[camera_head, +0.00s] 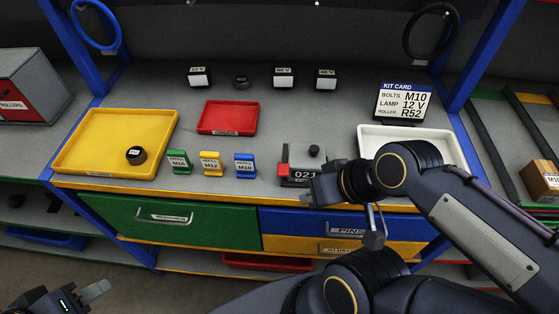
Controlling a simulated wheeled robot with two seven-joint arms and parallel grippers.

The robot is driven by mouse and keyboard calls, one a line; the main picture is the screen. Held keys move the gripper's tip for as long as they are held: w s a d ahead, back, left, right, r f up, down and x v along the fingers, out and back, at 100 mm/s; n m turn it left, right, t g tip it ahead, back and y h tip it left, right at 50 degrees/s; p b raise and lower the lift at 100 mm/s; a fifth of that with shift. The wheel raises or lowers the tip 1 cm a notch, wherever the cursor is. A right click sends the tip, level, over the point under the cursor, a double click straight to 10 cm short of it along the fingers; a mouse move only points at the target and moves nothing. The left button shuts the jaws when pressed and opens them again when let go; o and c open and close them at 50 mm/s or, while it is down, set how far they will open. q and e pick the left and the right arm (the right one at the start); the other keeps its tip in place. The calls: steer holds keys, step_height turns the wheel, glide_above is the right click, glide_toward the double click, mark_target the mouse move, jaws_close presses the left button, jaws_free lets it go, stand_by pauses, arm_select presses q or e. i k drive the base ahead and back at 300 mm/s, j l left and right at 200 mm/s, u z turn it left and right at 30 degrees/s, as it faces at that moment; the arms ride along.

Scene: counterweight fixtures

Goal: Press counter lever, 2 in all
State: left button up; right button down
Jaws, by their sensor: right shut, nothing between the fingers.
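The counter (303,180) is a small dark box at the front edge of the bench top, with a white number display. The display starts with 021; my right gripper may cover the rest. A red part (283,169) is at its left side, and a black knob (314,151) stands above its back right. I cannot tell which part is the lever. My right gripper (309,197) is shut and empty, close in front of the counter's right side; contact cannot be told. My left gripper (97,291) is low at the bottom left, away from the bench and partly out of frame.
A yellow tray (85,135) with a black roller (136,155), a red tray (228,117) and a white tray (375,140) are on the bench. Green, yellow and blue labelled holders (210,162) stand left of the counter. A kit card (403,103) stands behind the white tray. Drawers are below.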

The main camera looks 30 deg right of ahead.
mark_target(284, 159)
steer(key=i+j, duration=0.15)
steer(key=j, duration=0.2)
steer(key=i+j, duration=0.15)
steer(key=j, duration=0.2)
steer(key=i+j, duration=0.15)
steer(key=j, duration=0.15)
steer(key=i+j, duration=0.1)
steer(key=j, duration=0.25)
steer(key=z, duration=1.7)
